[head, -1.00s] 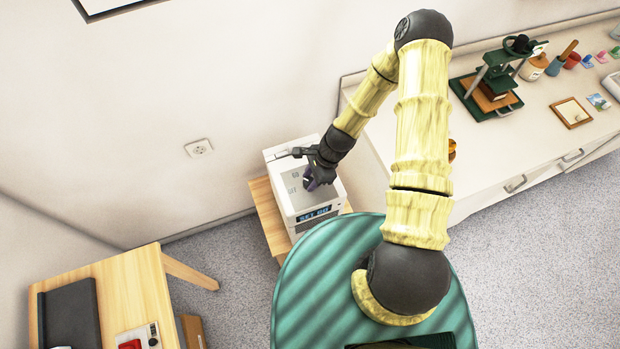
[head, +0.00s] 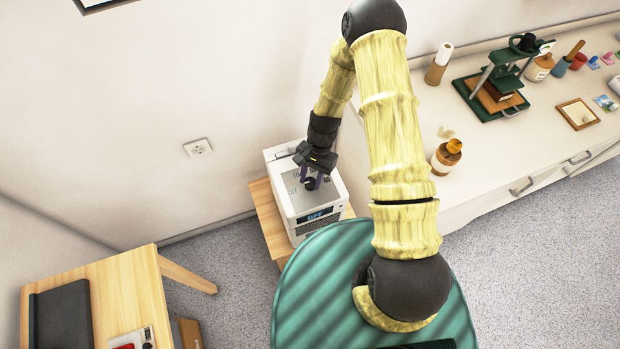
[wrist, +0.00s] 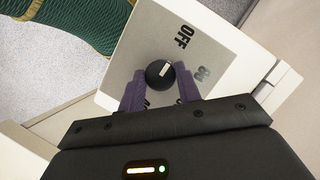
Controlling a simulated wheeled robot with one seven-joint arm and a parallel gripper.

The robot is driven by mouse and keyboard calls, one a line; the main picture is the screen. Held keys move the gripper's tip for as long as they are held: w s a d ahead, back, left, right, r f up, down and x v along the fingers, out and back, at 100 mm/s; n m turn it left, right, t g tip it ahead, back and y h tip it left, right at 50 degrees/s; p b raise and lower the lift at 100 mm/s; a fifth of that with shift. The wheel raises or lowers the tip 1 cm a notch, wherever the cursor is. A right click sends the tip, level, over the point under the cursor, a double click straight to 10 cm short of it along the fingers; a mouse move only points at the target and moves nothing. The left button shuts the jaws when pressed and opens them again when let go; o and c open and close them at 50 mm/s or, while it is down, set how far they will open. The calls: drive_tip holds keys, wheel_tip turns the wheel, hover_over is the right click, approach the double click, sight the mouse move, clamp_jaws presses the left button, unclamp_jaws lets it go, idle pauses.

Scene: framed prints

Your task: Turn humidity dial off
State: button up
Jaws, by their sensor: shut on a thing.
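The humidity dial (wrist: 160,73) is a round black knob with a white pointer mark, on the grey top panel of a white box-shaped unit (head: 283,165). In the wrist view the pointer is turned toward the printed word OFF (wrist: 184,36); another label beside it is partly covered. My gripper (wrist: 160,84) has its two purple fingers on either side of the knob, shut on it. In the head view my gripper (head: 311,180) is over the top of the unit. The front display (head: 318,215) appears to read OFF.
The unit stands on a small wooden stand (head: 264,200). A wall socket (head: 199,148) is behind to the left. A white counter (head: 480,175) with a brown bottle (head: 446,156) and a green press (head: 492,90) is at right. A wooden table (head: 100,285) is at lower left.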

drive_tip(key=shift+n, duration=0.4)
drive_tip(key=o, duration=1)
drive_tip(key=shift+c, duration=0.2)
drive_tip(key=shift+w+r, duration=0.1)
drive_tip(key=b+v, duration=0.3)
drive_tip(key=v, duration=1.4)
drive_tip(key=shift+a+r, duration=0.15)
drive_tip(key=s+d+r+n+t+h, duration=0.2)
drive_tip(key=s+d+r+n+t, duration=0.3)
drive_tip(key=s+d+r, duration=0.3)
drive_tip(key=s+r+t, duration=0.1)
drive_tip(key=s, duration=0.3)
drive_tip(key=shift+s+r+n+t, duration=0.3)
drive_tip(key=shift+r, duration=0.1)
